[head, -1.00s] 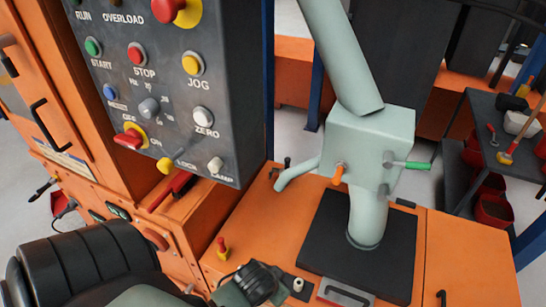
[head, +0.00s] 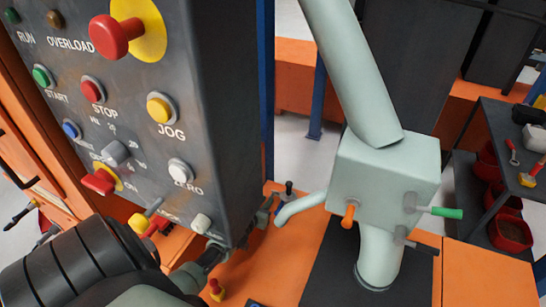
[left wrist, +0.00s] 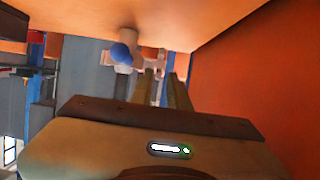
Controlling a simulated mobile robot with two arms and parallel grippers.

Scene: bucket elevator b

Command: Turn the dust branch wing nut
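The dust branch (head: 300,207) is a pale green bent pipe on the left of the pale green box (head: 385,180) in the head view. A small dark knob (head: 289,187) stands beside its bend; I cannot tell whether this is the wing nut. My left gripper (head: 267,207) is just left of the branch's open end, apart from the knob and partly hidden by the control panel. In the left wrist view, its two fingers (left wrist: 162,90) have a narrow gap with nothing visible between them. A blue ball-tipped part (left wrist: 121,53) lies beyond the fingers. My right gripper is out of view.
The grey control panel (head: 225,130) with buttons and switches stands close to my left arm. The box carries an orange handle (head: 348,215) and a green handle (head: 440,212). A dark shelf (head: 495,125) with tools and red bins is at the right.

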